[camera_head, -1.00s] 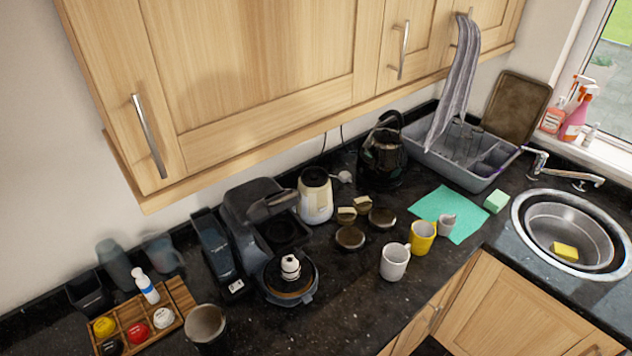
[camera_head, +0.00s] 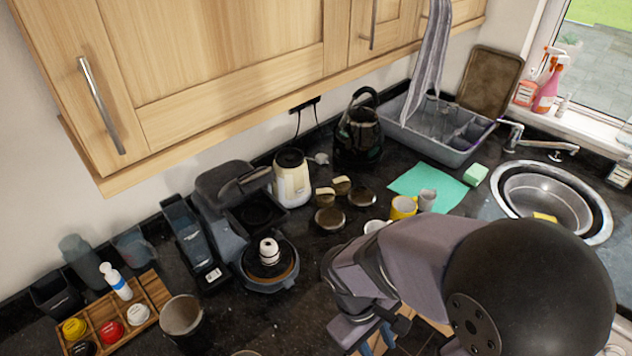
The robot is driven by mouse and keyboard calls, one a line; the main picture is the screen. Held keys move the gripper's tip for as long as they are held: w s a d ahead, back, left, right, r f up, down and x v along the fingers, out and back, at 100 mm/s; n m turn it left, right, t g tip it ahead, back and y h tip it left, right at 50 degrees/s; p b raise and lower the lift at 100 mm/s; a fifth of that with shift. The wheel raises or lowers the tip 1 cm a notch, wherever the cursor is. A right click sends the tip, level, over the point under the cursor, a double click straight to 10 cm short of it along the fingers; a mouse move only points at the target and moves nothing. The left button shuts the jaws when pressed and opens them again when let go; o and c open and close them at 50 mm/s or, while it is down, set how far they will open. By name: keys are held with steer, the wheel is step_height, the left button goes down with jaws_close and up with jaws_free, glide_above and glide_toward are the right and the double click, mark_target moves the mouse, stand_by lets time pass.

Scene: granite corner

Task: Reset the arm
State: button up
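My arm reaches in from the lower right of the head view, with a large dark round joint and grey-purple links. My gripper end (camera_head: 376,332) seems to be at the bottom, over the counter's front edge by the cupboard doors. Its fingers are small and partly hidden by the arm, so I cannot tell whether they are open or shut. No held object is visible. The arm covers part of the white mug (camera_head: 375,226) and the lower part of the yellow mug (camera_head: 403,207).
A coffee machine (camera_head: 222,208), kettle (camera_head: 357,133) and cream grinder (camera_head: 291,178) stand along the wall. A dish rack (camera_head: 440,140) and sink (camera_head: 547,203) are at the right. Wooden cupboards (camera_head: 230,60) hang above.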

steer(key=d+m+y, duration=0.1)
steer(key=m, duration=0.1)
steer(key=w+m+y+b, duration=0.1)
steer(key=m, duration=0.2)
steer(key=d+m+t+y, duration=0.1)
steer(key=m, duration=0.1)
steer(key=shift+w+d+r+y, duration=0.2)
steer(key=shift+w+d+y, duration=0.1)
steer(key=shift+w+d, duration=0.05)
steer(key=shift+f+b, duration=0.1)
steer(key=shift+b, duration=0.2)
stand_by(0.3)
